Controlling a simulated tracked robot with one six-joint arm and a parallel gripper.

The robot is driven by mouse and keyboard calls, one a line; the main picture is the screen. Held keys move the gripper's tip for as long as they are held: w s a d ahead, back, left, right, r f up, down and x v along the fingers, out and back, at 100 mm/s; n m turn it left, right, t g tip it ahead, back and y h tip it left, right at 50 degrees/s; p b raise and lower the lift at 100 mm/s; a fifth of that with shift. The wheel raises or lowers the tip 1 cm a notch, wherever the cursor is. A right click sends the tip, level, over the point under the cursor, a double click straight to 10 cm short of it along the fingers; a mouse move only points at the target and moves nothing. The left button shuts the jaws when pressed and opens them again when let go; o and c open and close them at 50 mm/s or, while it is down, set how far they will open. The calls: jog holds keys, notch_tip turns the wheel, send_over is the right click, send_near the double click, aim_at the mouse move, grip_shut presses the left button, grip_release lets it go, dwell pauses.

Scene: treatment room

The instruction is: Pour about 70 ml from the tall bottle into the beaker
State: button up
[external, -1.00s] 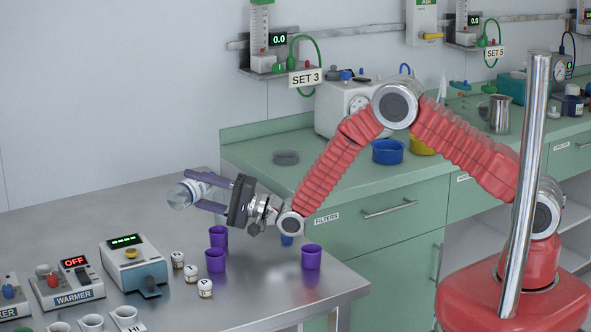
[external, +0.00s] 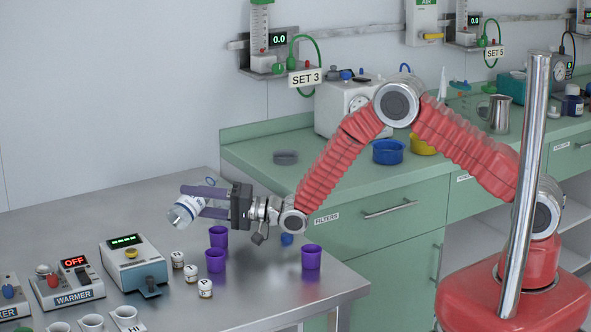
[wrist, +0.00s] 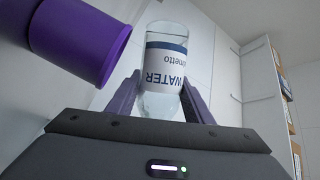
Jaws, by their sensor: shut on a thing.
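My gripper (external: 203,202) is shut on a clear bottle (external: 187,211) with a white and blue label. The bottle is held tilted above the steel table, to the left of the purple cups. In the wrist view the bottle (wrist: 165,60) stands between the fingers, its label reading WATER upside down. Clear liquid seems to show in it; I cannot tell whether any is flowing out. Purple cups stand on the table: one behind (external: 218,237), one in front of it (external: 215,260), one at the right (external: 311,257). One purple cup (wrist: 75,35) fills the wrist view's upper left. I cannot tell which is the beaker.
Small white lettered jars (external: 178,260) stand left of the cups. A teal-and-white device (external: 135,265) and a warmer (external: 70,288) reading OFF stand farther left. A small blue item (external: 286,239) is behind the right cup. The table's back left is clear.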

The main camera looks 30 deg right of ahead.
jog(key=shift+w+d+f+n+g+h, duration=0.1)
jog(key=shift+f+n+g+h, duration=0.1)
jog(key=shift+f+n, duration=0.2)
jog(key=shift+d+f+n+g+h, duration=0.1)
jog(key=shift+f+n+h, duration=0.1)
jog(key=shift+f+n, duration=0.15)
jog(key=shift+r, duration=0.1)
dwell(1.4)
jog(key=shift+w+d+r+n+g+h+b, duration=0.15)
jog(key=shift+w+d+r+n+h+b, duration=0.15)
jog(key=shift+n, duration=0.35)
jog(key=shift+w+d+r+n+g+h+b, duration=0.15)
jog(key=shift+d+r+n, duration=0.2)
jog(key=shift+n, duration=0.25)
jog(key=shift+d+r+n+h, duration=0.25)
jog(key=shift+n+h, duration=0.2)
jog(key=shift+n, duration=0.35)
jog(key=shift+a+f+n+h+b, duration=0.1)
jog(key=shift+f+n+h+b, duration=0.25)
jog(key=shift+f+n, duration=0.3)
jog(key=shift+n+h+b, duration=0.55)
jog(key=shift+n+h, duration=0.5)
jog(key=shift+n, duration=0.2)
jog(key=shift+g, duration=0.3)
jog(key=shift+w+f+n+h+b, duration=0.15)
jog(key=shift+n+h+b, duration=0.4)
jog(key=shift+n, duration=0.15)
